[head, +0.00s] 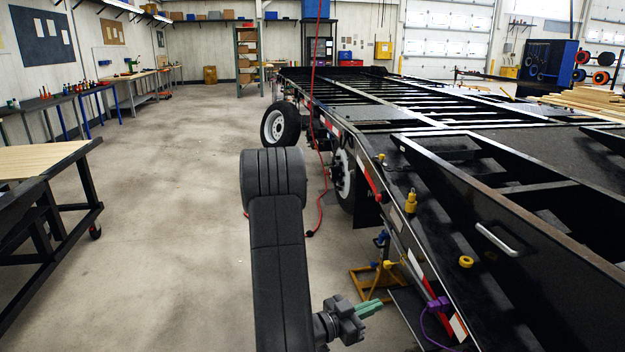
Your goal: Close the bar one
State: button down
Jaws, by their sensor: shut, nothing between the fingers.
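My gripper (369,308) is low in the middle of the head view, with green fingers pointing right toward the trailer. The fingers are together and hold nothing. The black flatbed trailer (465,215) fills the right side. A silver bar-shaped handle (497,239) is on its dark ramp panel, up and right of my gripper and apart from it. Small yellow-handled fittings (388,264) are at the trailer's side edge, just above and right of my fingers. I cannot tell which part is the bar one, or whether it is open or closed.
A yellow stand (372,281) is on the floor beside the trailer. A purple connector (438,304) with a cable, a yellow ring (465,261) and a yellow fitting (411,202) are on the trailer edge. A wooden-topped table (40,160) stands left.

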aim_at(380, 160)
jog(key=i, duration=1.65)
jog(key=i+z, duration=0.1)
jog(key=i, duration=0.4)
jog(key=i+j+z, duration=0.15)
jog(key=i, duration=0.35)
jog(key=i+j+z, duration=0.1)
jog(key=i, duration=0.45)
jog(key=z, duration=0.15)
